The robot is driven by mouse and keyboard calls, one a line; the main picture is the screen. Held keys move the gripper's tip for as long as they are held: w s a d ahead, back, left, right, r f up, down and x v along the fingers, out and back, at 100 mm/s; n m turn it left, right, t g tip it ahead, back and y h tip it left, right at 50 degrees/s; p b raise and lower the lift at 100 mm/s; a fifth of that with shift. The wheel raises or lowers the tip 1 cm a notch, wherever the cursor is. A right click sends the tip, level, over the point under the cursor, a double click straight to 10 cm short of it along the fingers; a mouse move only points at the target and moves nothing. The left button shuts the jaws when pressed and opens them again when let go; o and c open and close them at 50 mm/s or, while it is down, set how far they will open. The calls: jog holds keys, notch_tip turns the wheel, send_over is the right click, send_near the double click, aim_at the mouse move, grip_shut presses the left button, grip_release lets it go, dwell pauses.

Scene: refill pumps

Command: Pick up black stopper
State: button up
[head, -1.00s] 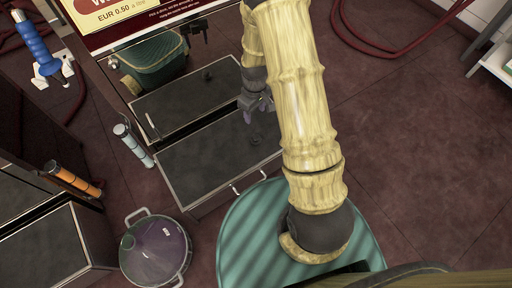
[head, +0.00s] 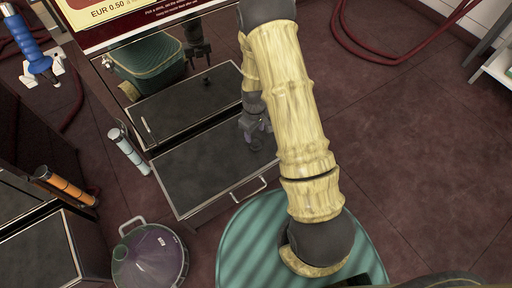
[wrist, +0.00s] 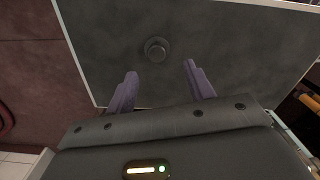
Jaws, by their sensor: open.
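The black stopper is a small round knob (wrist: 157,49) standing on the dark grey counter top (wrist: 235,50) in the wrist view. My gripper (wrist: 160,70) is open, with its two purple fingers apart and nothing between them. The stopper shows just beyond the fingertips, roughly centred between them. In the head view my gripper (head: 256,138) is over the right part of the counter top (head: 195,175) and largely covers the stopper. I cannot tell the height of the fingertips above the counter.
A mirror-like panel (head: 185,105) rises behind the counter. A lidded pot (head: 150,258) stands on the floor at the lower left, near an orange handle (head: 68,187). The floor at right is open.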

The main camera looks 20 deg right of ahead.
aim_at(255, 142)
jog(key=shift+f+b, duration=0.75)
jog(key=shift+f, duration=1.6)
jog(key=f+b, duration=0.2)
jog(key=f, duration=0.1)
jog(key=f+b, duration=0.1)
jog(key=f, duration=0.1)
jog(key=shift+w+d+f, duration=0.15)
jog(key=shift+w+d, duration=0.05)
jog(key=shift+w, duration=0.1)
jog(key=c, duration=0.7)
